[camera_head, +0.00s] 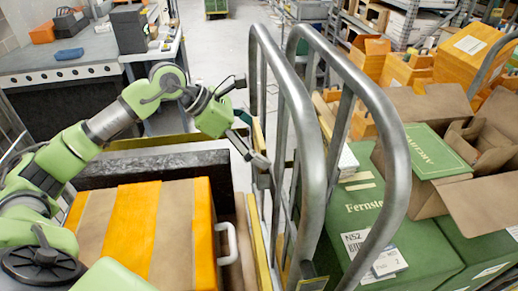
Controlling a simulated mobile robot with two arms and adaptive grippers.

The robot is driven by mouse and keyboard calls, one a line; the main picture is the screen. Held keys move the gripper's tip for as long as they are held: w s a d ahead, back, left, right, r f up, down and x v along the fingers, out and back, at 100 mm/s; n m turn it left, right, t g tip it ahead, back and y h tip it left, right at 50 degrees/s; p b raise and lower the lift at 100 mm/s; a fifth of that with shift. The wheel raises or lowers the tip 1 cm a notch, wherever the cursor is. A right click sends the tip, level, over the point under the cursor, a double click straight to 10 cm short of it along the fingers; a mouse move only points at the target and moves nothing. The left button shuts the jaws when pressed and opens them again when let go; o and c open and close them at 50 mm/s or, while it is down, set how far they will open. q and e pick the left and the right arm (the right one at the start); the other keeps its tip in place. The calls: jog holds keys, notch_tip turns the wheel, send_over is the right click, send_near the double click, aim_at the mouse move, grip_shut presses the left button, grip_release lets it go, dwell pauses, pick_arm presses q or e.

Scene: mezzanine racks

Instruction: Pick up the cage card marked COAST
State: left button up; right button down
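No card with a readable COAST mark shows. A small pale card or label (390,263) lies at the lower right, in front of a green box (425,252); its print is too small to read. A larger white label marked N52 (355,240) is beside it on the box. My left gripper (252,120) is at the upper middle, next to the steel cage rails and left of these cards. The card is well apart from the gripper, beyond the rails. My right gripper is not in view.
Two curved steel rails (312,150) stand between my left arm and the green boxes. An open carton (480,150) and orange boxes (470,50) are at right. A grey workbench (70,65) is at left.

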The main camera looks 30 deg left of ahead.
pick_arm(q)
jog(key=c, duration=0.7)
jog(key=shift+o, duration=0.2)
